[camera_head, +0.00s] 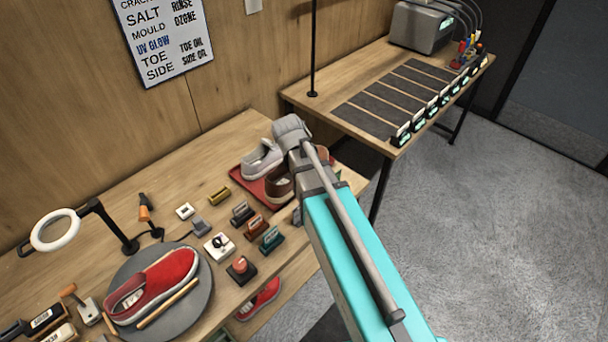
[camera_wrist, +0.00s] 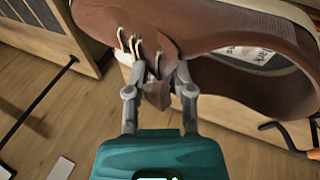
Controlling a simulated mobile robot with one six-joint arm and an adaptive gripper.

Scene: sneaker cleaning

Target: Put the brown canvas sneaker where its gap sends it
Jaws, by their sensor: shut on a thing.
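The brown canvas sneaker (camera_wrist: 215,28) fills the top of the wrist view, with pale laces and a white label inside its opening. My gripper (camera_wrist: 157,85) is shut on its upper by the laces, one finger on each side of a brown flap. In the head view the brown sneaker (camera_head: 279,186) shows beside the red tray (camera_head: 248,184), partly hidden by my arm. I cannot tell there whether it touches the tray. A grey sneaker (camera_head: 262,160) stands on the tray. A wall sign (camera_head: 165,38) lists words such as SALT, MOULD, RINSE and OZONE.
A red sneaker (camera_head: 155,285) lies on a round grey turntable (camera_head: 200,308). Several small tools and blocks crowd the near bench. A ring lamp (camera_head: 55,230) stands at left. The far table has several dark mats (camera_head: 405,90) with lit displays and a grey machine (camera_head: 420,27).

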